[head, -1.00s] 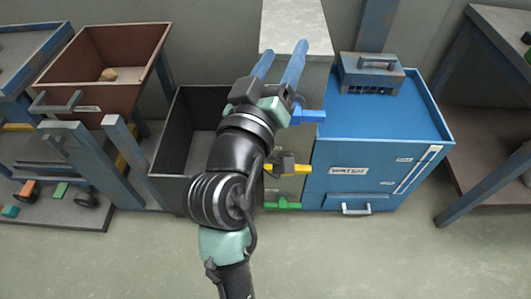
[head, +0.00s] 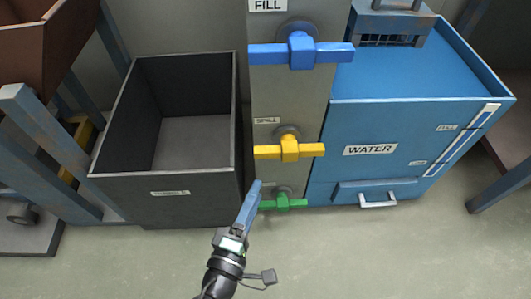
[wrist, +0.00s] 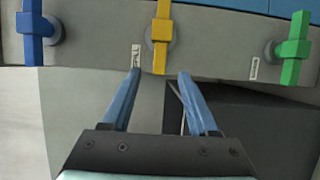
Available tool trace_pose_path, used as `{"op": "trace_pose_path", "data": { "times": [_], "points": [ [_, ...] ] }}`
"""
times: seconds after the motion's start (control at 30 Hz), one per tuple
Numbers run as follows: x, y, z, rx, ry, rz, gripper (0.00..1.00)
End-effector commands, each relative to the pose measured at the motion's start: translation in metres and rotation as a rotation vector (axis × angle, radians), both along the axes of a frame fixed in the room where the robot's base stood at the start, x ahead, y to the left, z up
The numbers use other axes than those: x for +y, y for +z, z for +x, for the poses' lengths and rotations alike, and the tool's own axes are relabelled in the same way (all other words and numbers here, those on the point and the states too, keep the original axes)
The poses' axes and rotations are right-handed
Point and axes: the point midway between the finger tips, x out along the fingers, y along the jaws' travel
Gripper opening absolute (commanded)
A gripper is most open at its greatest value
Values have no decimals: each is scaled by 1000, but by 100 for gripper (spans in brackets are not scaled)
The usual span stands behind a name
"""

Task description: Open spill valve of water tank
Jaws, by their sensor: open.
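The spill valve is the yellow handle (head: 290,150) under the SPILL label (head: 267,120) on the grey column (head: 290,100), with its bar lying level in the head view. In the wrist view the yellow handle (wrist: 161,35) is ahead, just beyond and between the finger directions. My gripper (head: 250,195) has blue fingers and is below and left of the yellow handle in the head view. In the wrist view my gripper (wrist: 158,75) is open and empty, its tips apart from the handle. The blue water tank (head: 390,130) with its WATER label stands right of the column.
A blue handle (head: 301,51) is above the yellow one, under the FILL label (head: 268,5). A green handle (head: 283,202) is below it, close to my gripper. A dark open bin (head: 110,165) stands left of the column. The floor in front is clear.

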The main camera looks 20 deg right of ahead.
Motion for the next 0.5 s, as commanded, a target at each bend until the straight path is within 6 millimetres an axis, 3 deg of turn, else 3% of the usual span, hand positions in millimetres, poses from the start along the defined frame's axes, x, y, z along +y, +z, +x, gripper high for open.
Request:
{"op": "trace_pose_path", "data": {
  "times": [0.17, 0.5],
  "points": [
    [-9, -3, 10, 3, -2, -8, 60],
    [-53, -3, 64, 0, -2, -6, 60]
  ]
}}
